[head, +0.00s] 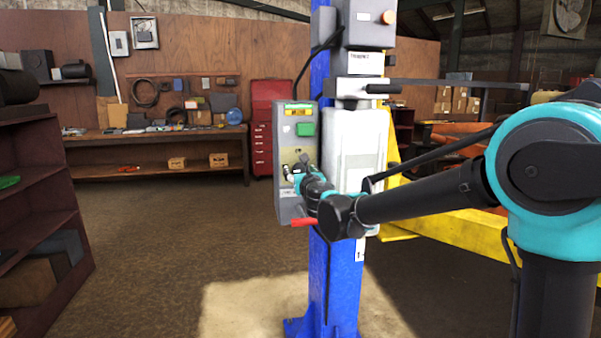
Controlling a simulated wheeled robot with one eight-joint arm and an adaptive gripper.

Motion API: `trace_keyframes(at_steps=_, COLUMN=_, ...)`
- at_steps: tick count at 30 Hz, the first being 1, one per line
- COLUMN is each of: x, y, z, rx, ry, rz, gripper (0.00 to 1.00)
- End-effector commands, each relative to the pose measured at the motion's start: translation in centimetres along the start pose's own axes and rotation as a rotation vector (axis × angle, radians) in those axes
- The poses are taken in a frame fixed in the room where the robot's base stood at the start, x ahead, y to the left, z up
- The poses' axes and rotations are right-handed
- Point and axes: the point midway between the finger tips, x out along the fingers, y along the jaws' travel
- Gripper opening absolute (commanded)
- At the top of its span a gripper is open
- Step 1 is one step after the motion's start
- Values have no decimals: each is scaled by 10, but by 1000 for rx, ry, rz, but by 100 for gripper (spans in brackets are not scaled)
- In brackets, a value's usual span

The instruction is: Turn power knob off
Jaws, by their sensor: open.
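A grey control box (283,212) is mounted on the left of the blue lift column (345,285). It has a yellow label at its top and a green button (305,129) below that. My gripper (291,172) is at the lower half of the box's front, with its fingers toward the panel. It is open. I cannot tell whether it touches the panel. The power knob cannot be made out; the gripper and wrist cover part of the panel there.
A yellow beam (455,228) runs to the right behind my arm. A workbench (160,140) and red drawer cabinet (263,155) stand at the back. A shelf (35,200) is at left. The floor between is clear.

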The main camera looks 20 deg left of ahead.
Motion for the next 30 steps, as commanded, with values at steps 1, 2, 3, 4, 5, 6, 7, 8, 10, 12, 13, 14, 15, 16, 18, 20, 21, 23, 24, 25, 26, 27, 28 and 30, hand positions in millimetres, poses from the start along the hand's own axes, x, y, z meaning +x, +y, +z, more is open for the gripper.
trace_keyframes(at_steps=1, x=0, y=0, z=0, rx=0, ry=0, rz=0, gripper=65)
trace_keyframes(at_steps=2, x=0, y=0, z=0, rx=0, ry=0, rz=0, gripper=65)
trace_keyframes(at_steps=3, x=0, y=0, z=0, rx=0, ry=0, rz=0, gripper=65)
trace_keyframes(at_steps=4, x=0, y=0, z=0, rx=0, ry=0, rz=0, gripper=65)
trace_keyframes(at_steps=5, x=0, y=0, z=0, rx=0, ry=0, rz=0, gripper=65)
trace_keyframes(at_steps=6, x=0, y=0, z=0, rx=0, ry=0, rz=0, gripper=60)
trace_keyframes(at_steps=7, x=0, y=0, z=0, rx=0, ry=0, rz=0, gripper=56)
trace_keyframes(at_steps=8, x=0, y=0, z=0, rx=0, ry=0, rz=0, gripper=52)
trace_keyframes(at_steps=10, x=0, y=0, z=0, rx=0, ry=0, rz=0, gripper=44)
trace_keyframes(at_steps=12, x=0, y=0, z=0, rx=0, ry=0, rz=0, gripper=35)
trace_keyframes(at_steps=13, x=0, y=0, z=0, rx=0, ry=0, rz=0, gripper=31)
trace_keyframes(at_steps=14, x=0, y=0, z=0, rx=0, ry=0, rz=0, gripper=28)
trace_keyframes(at_steps=15, x=0, y=0, z=0, rx=0, ry=0, rz=0, gripper=23)
trace_keyframes(at_steps=16, x=0, y=0, z=0, rx=0, ry=0, rz=0, gripper=19)
trace_keyframes(at_steps=18, x=0, y=0, z=0, rx=0, ry=0, rz=0, gripper=16)
trace_keyframes(at_steps=20, x=0, y=0, z=0, rx=2, ry=0, rz=0, gripper=16)
trace_keyframes(at_steps=21, x=0, y=0, z=0, rx=5, ry=0, rz=0, gripper=16)
trace_keyframes(at_steps=23, x=0, y=0, z=0, rx=13, ry=0, rz=0, gripper=16)
trace_keyframes(at_steps=24, x=0, y=0, z=0, rx=21, ry=0, rz=0, gripper=16)
trace_keyframes(at_steps=25, x=0, y=0, z=0, rx=29, ry=0, rz=0, gripper=16)
trace_keyframes(at_steps=26, x=0, y=0, z=0, rx=39, ry=0, rz=0, gripper=16)
trace_keyframes(at_steps=27, x=0, y=0, z=0, rx=54, ry=0, rz=0, gripper=16)
trace_keyframes(at_steps=28, x=0, y=0, z=0, rx=67, ry=0, rz=0, gripper=16)
trace_keyframes(at_steps=30, x=0, y=0, z=0, rx=106, ry=-1, rz=0, gripper=16)
